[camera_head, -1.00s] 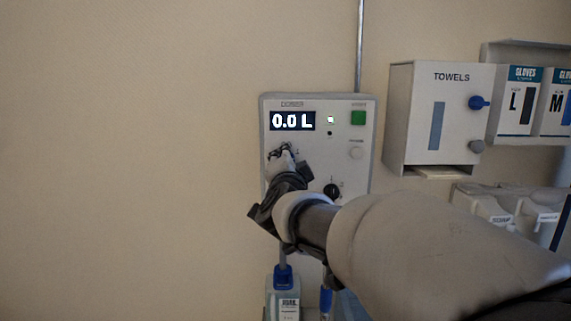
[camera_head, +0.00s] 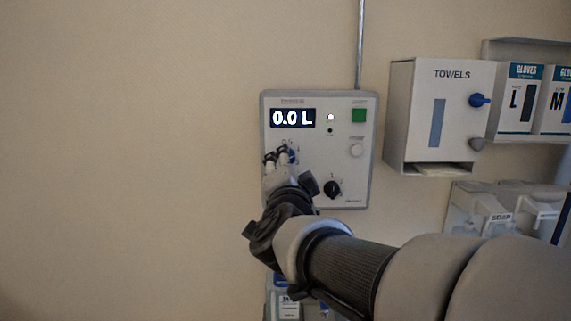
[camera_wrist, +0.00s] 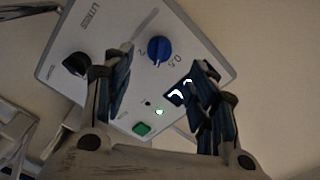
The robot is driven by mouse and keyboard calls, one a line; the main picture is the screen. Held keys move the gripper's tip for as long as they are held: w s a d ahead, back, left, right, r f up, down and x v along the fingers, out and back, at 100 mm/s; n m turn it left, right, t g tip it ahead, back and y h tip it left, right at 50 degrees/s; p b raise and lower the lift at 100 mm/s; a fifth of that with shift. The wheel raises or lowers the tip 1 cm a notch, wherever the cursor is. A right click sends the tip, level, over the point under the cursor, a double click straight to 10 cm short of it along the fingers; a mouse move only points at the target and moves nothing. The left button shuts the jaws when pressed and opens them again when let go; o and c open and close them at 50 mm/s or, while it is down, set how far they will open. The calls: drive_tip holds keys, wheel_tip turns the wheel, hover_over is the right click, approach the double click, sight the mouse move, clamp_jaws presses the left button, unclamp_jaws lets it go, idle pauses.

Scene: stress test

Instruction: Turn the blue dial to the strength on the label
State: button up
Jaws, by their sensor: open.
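The blue dial (camera_wrist: 158,50) shows clearly in the wrist view, with "2" and "0.5" printed beside it on the dispenser panel. In the head view the dial (camera_head: 291,155) is partly hidden behind my gripper (camera_head: 278,158). My gripper (camera_wrist: 160,85) is open and empty; in the wrist view its two fingers stand apart, with the dial beyond and between them. I cannot tell that it touches the dial. The dispenser (camera_head: 318,196) is a grey wall box with a display (camera_head: 292,118) reading "0.0 L". The strength label is not readable here.
A black dial (camera_head: 333,189), a green button (camera_head: 359,115) and a pale round button (camera_head: 356,150) are on the same panel. A towel box (camera_head: 408,125) and glove boxes (camera_head: 517,100) hang to the right. The wall to the left is bare.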

drive_tip(key=s, duration=0.4)
drive_tip(key=shift+s, duration=0.25)
drive_tip(key=s+d+f+n+g, duration=0.4)
drive_tip(key=s+f, duration=0.4)
drive_tip(key=s, duration=0.2)
drive_tip(key=s+d+f+n+g, duration=0.4)
drive_tip(key=s+f, duration=0.4)
drive_tip(key=s, duration=0.2)
drive_tip(key=s+d+f+n+g, duration=0.4)
drive_tip(key=s+f, duration=0.4)
drive_tip(key=s, duration=0.2)
drive_tip(key=shift+d+f+g, duration=0.35)
drive_tip(key=shift+d+g, duration=0.35)
drive_tip(key=shift+w, duration=0.1)
drive_tip(key=shift+c, duration=0.6)
